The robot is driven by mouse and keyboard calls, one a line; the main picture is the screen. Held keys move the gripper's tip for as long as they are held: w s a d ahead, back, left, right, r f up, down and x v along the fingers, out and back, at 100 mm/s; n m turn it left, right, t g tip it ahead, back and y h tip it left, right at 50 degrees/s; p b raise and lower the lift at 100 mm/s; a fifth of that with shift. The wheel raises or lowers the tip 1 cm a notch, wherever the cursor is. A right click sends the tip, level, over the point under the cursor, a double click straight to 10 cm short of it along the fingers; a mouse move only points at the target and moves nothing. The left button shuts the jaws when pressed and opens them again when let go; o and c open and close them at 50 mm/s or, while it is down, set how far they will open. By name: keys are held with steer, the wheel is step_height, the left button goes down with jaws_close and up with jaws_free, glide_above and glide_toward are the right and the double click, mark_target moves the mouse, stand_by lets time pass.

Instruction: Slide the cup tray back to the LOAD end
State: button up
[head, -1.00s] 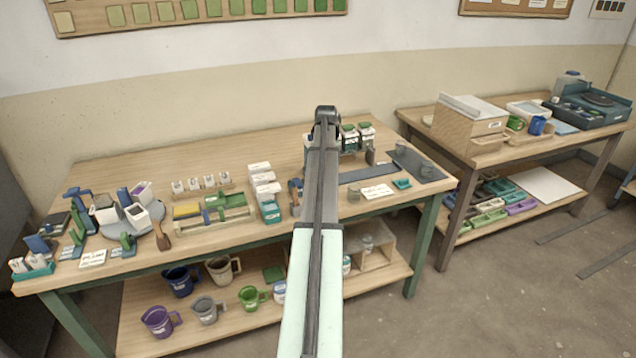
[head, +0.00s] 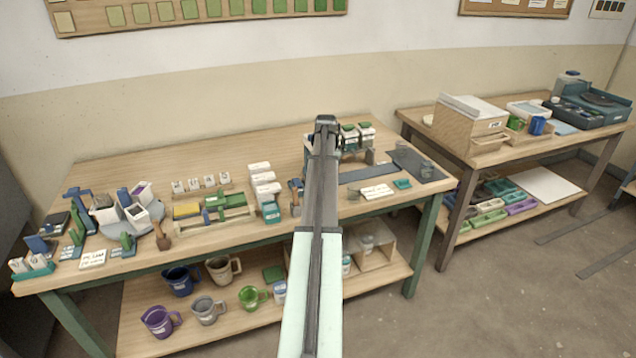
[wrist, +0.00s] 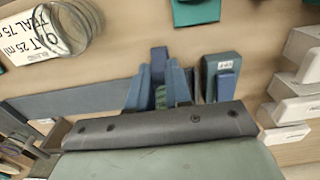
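My gripper (wrist: 158,88) points down over the workbench in the wrist view, with one blue finger on each side of a narrow gap. A blue upright piece (wrist: 158,58) shows in line with the gap, and something green lies between the fingers. I cannot tell whether the fingers touch either. A flat blue-grey strip (wrist: 70,106) runs left from beside the fingers; it also shows in the head view (head: 368,174), right of my arm. I cannot make out the cup tray for certain. My arm hides the gripper and that end of the strip in the head view.
A blue labelled block (wrist: 222,75) stands close right of the fingers. White boxes (wrist: 298,95) stand farther right. A clear cup (wrist: 72,28) overlaps a printed card (wrist: 28,38). A dark plate (head: 405,160) lies at the bench's right end, and white jars with green lids (head: 366,133) stand behind the strip.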

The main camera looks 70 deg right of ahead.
jaws_close()
steer(key=shift+s+d, duration=0.1)
steer(key=shift+s+d, duration=3.8)
steer(key=shift+d, duration=0.05)
steer(key=shift+s+d, duration=3.85)
steer(key=shift+s, duration=0.05)
steer(key=shift+d, duration=0.1)
